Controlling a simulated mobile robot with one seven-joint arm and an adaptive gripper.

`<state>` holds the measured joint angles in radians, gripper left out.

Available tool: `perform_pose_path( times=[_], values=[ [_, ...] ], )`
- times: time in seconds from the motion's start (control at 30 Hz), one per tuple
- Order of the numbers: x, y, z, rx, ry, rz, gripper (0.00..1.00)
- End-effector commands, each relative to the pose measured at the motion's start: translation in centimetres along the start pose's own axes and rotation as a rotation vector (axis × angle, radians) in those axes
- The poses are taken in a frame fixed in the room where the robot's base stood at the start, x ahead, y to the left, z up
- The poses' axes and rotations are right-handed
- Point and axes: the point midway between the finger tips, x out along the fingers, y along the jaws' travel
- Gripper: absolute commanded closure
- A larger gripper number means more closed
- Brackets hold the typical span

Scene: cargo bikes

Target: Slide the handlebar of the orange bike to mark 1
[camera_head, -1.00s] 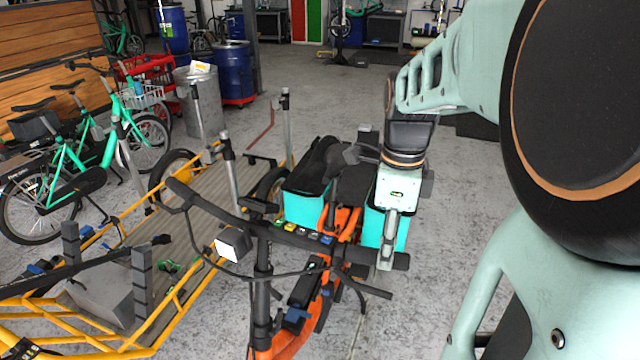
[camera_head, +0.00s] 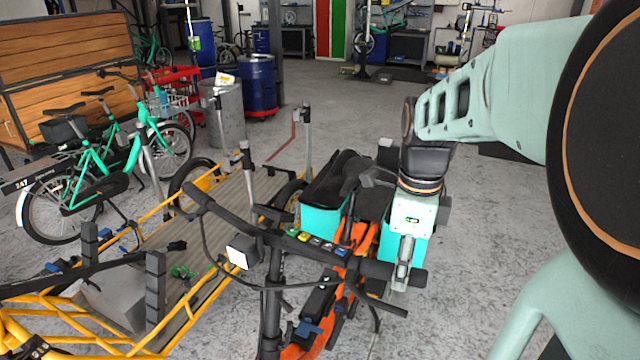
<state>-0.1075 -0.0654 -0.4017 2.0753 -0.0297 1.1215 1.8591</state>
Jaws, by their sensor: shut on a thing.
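The orange bike (camera_head: 357,238) stands in the lower middle with teal boxes on it. Its black handlebar (camera_head: 322,251) runs from the upper left grip down to the right grip. A white-faced lamp (camera_head: 240,257) sits at its front, and a row of small coloured pieces lies along the bar. My gripper (camera_head: 403,272) points down and is shut on the handlebar near its right grip. The fingers hide part of the bar there. I cannot make out mark 1 or any number on the stem (camera_head: 273,310).
A yellow cargo bike (camera_head: 190,295) with a slatted deck and upright posts is close on the left. Green bikes (camera_head: 100,165) stand behind it. A grey bin (camera_head: 222,115) and a blue barrel (camera_head: 257,84) are farther back. The floor behind the orange bike is open.

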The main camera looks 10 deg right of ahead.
Motion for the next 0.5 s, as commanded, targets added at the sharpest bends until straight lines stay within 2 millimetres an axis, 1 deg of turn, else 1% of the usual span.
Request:
perform_pose_path(
  times=[0.07,0.27,0.33,0.43,0.5],
  values=[
    [0.0,0.0,0.0,0.0,0.0,0.001,1.0],
    [0.0,0.0,0.0,0.0,0.0,0.001,1.0],
    [0.4,0.1,0.0,0.0,0.0,0.001,1.0],
    [1.9,0.3,0.0,0.001,0.001,0.004,1.0],
    [3.4,0.5,0.0,0.001,0.001,0.003,1.0]
  ],
)
